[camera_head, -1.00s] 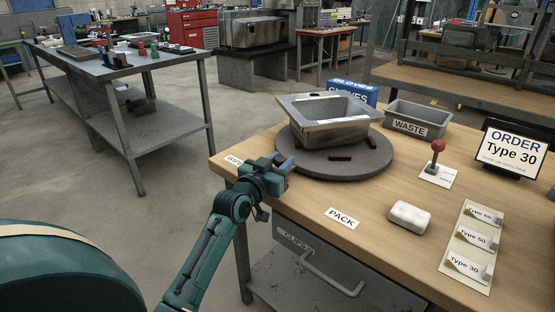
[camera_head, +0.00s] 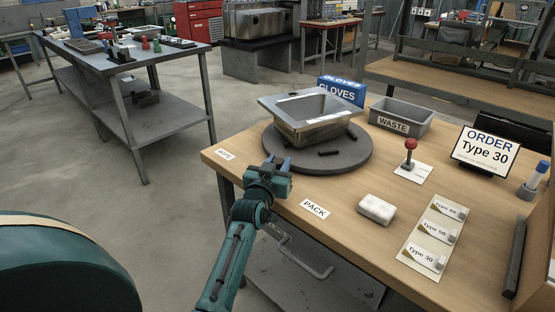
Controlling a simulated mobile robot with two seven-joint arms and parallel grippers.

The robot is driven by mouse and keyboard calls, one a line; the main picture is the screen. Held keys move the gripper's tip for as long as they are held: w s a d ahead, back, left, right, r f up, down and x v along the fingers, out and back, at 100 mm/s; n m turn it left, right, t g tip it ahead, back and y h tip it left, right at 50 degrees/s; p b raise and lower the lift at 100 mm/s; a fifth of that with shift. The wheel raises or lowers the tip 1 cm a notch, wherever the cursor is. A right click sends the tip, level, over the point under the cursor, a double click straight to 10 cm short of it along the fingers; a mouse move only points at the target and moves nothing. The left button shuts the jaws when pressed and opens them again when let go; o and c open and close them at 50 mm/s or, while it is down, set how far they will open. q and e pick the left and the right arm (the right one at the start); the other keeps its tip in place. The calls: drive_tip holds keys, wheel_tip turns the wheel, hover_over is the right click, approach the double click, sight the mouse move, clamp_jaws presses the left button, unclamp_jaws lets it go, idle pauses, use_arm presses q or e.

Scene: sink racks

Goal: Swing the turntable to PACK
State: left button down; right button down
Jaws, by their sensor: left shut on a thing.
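The turntable (camera_head: 354,160) is a dark grey disc on the wooden bench. A grey metal sink (camera_head: 303,122) with a wide rim sits on it, with short black blocks around its foot. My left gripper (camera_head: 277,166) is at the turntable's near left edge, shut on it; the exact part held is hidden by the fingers. The white PACK label (camera_head: 315,210) lies on the bench's front edge, to the right of and nearer than the gripper. Another label (camera_head: 225,155), apparently WIPE, lies at the left corner. My right gripper is out of view.
A grey WASTE bin (camera_head: 400,118) and a blue GLOVES box (camera_head: 341,91) stand behind the turntable. A red-knobbed lever (camera_head: 410,150), a white block (camera_head: 376,209), Type cards (camera_head: 435,235) and the ORDER sign (camera_head: 486,150) are to the right.

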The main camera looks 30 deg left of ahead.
use_arm(q)
drive_tip(key=shift+d+r, duration=0.1)
drive_tip(key=shift+d, duration=0.05)
drive_tip(key=c, duration=1.1)
unclamp_jaws()
drive_tip(key=shift+o, duration=0.2)
